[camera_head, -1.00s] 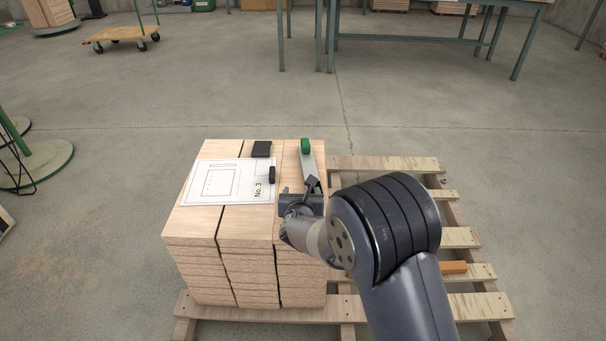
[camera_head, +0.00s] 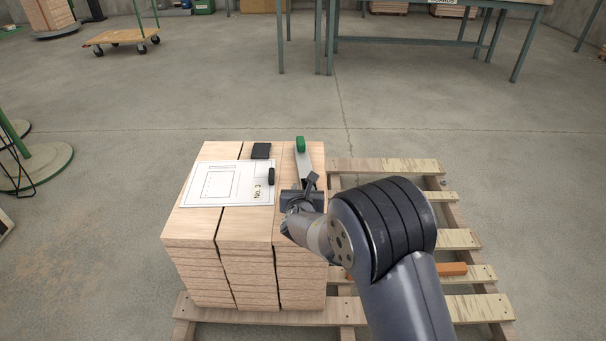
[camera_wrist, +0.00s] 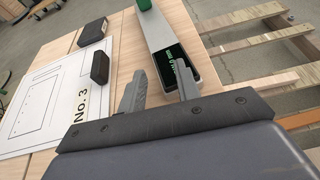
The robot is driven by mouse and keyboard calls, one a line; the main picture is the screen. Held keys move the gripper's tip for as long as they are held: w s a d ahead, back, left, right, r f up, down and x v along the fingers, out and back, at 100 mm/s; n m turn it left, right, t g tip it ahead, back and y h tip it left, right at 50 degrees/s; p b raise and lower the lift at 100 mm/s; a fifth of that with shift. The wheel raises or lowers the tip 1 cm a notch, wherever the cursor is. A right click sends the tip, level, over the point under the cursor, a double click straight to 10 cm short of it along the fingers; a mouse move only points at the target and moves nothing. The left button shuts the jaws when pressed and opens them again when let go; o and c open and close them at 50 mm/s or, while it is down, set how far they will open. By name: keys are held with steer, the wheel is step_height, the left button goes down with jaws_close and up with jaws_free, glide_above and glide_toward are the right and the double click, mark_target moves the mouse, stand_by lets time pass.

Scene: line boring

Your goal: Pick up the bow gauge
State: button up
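The bow gauge (camera_head: 302,162) is a long silver bar with a green end (camera_head: 301,144) pointing away from me. It lies on the right-hand column of the board stack. In the wrist view the gauge (camera_wrist: 158,38) shows a dark display with green marks near its close end. My gripper (camera_head: 311,181) is over the close end of the gauge; it also shows in the wrist view (camera_wrist: 160,70). Its fingers are apart with nothing clamped. The left finger appears beside the bar's left edge, and the right finger overlaps the display. I cannot tell whether they touch it.
The board stack (camera_head: 245,232) stands on a wooden pallet (camera_head: 385,167). A sheet marked No. 3 (camera_head: 215,184) lies left of the gauge with a small black block (camera_head: 271,177) on its edge. Another black block (camera_head: 261,151) sits behind. An orange piece (camera_head: 452,269) lies on the pallet.

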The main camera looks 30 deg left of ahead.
steer(key=shift+s+f, duration=0.3)
steer(key=shift+f, duration=0.2)
steer(key=shift+s+f, duration=0.25)
steer(key=shift+f, duration=0.25)
jaws_close()
steer(key=shift+a+r, duration=0.1)
step_height(320, 180, up, 10)
steer(key=p, duration=0.4)
steer(key=shift+w+r, duration=0.2)
steer(key=shift+w, duration=0.05)
steer(key=o, duration=1.3)
jaws_free()
